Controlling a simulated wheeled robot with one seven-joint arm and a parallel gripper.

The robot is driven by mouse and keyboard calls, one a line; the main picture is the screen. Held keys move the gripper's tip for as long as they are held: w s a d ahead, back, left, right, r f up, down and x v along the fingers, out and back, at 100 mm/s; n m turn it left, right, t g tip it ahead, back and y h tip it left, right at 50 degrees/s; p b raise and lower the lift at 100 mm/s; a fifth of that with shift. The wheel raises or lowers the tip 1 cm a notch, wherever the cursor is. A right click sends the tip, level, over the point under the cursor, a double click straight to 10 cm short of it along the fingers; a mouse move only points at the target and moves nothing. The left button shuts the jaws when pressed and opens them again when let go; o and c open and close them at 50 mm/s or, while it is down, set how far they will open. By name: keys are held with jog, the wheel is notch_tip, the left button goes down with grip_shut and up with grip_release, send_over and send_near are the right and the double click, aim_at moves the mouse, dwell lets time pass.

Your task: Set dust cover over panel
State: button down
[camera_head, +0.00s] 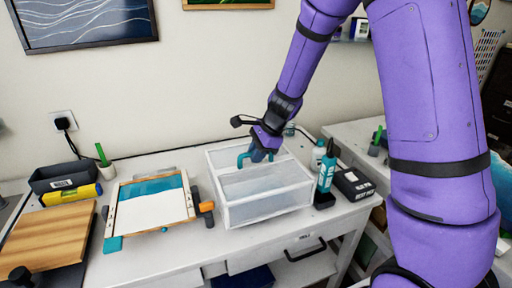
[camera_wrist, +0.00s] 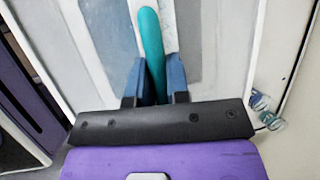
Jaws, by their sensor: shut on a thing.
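The dust cover (camera_head: 258,206) is a clear box with white edges, standing on the white table right of the panel. It has a teal handle (camera_head: 242,158) on top. My gripper (camera_head: 262,155) is at the top of the cover, with its fingers closed around the handle. In the wrist view the teal handle (camera_wrist: 151,45) sits between the two blue fingers (camera_wrist: 153,80), with the cover's top beneath. The panel (camera_head: 152,204), white with a teal painted band, lies uncovered on the table to the left, with wooden strips along its sides.
A teal bottle (camera_head: 327,170), a white bottle (camera_head: 317,155) and a black box (camera_head: 354,184) stand close to the cover's right. An orange-knobbed clamp (camera_head: 207,207) sits between panel and cover. A wooden board (camera_head: 48,238), yellow level (camera_head: 72,195) and dark bin (camera_head: 64,176) are at left.

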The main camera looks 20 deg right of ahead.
aim_at(256, 165)
jog(key=shift+f, duration=2.35)
jog(key=c, duration=1)
grip_release()
jog(key=v, duration=1.1)
jog(key=shift+a, duration=0.1)
jog(key=s+d+r+n+t+h, duration=0.1)
jog(key=s+r+n, duration=0.5)
jog(key=s, duration=0.3)
jog(key=s+r+n+t+h, duration=0.1)
jog(key=s+r+n+h, duration=0.1)
jog(key=s+r+n, duration=0.3)
jog(key=s+d+r+n+t+h, duration=0.1)
jog(key=s+r+n, duration=0.5)
jog(key=s, duration=0.7)
jog(key=shift+s+d+r+n+h, duration=0.1)
jog(key=shift+d+r+n+h, duration=0.2)
jog(key=shift+d+r, duration=0.05)
